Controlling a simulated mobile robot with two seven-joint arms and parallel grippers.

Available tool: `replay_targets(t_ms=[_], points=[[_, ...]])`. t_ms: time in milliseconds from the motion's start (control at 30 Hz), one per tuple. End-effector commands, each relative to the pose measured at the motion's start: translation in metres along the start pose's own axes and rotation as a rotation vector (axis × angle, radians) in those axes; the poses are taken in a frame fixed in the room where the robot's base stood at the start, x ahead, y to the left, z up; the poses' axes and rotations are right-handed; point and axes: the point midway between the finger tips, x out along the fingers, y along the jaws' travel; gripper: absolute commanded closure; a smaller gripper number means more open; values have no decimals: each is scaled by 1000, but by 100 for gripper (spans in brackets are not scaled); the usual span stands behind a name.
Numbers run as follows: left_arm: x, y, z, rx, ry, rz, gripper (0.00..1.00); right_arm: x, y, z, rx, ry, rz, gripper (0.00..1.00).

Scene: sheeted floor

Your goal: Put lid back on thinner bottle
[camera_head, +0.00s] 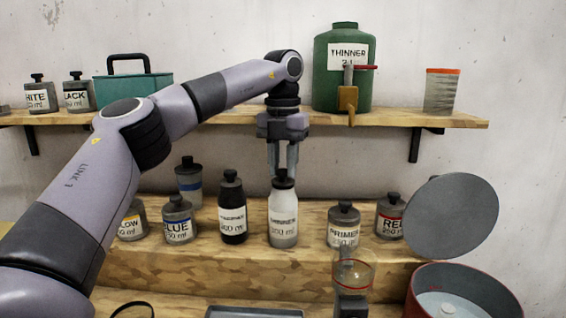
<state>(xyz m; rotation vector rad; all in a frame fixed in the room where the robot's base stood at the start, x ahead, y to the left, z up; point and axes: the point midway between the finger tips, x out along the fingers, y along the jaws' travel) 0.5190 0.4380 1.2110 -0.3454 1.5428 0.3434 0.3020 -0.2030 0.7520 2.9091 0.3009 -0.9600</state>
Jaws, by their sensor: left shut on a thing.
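The thinner bottle (284,228), pale grey-white with a white label, stands upright on the wooden step in the middle of the view. Its black lid (283,183) is at the bottle's mouth, with its knob between the fingers of my left gripper (283,170). The left gripper points straight down and is shut on the lid. I cannot tell whether the lid is fully seated. My right gripper is not in view.
A black-bodied bottle (232,212) stands close on the left, and the primer bottle (343,226) on the right. Blue (179,224) and red (390,217) bottles stand farther out. A shelf (415,118) above holds a green thinner can (341,90). A round mixing drum (463,276) is front right.

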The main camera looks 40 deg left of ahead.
Motion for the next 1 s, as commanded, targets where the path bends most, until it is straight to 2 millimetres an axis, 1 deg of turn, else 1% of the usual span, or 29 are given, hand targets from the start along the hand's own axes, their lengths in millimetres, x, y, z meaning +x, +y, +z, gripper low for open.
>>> replay_targets(t_ms=[433,467,500,533,733,767,800,833,1000], points=[[0,0,0,0,0,1,99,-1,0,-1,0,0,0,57],[0,0,0,0,0,1,61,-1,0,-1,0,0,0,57],[0,0,0,0,0,1,48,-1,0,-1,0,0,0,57],[0,0,0,0,0,1,41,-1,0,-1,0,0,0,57],[0,0,0,0,0,1,41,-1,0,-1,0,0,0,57],[0,0,0,0,0,1,34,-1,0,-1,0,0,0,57],[0,0,0,0,0,1,21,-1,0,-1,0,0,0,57],[0,0,0,0,0,1,15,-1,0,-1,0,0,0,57],[0,0,0,0,0,1,15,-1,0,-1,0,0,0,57]])
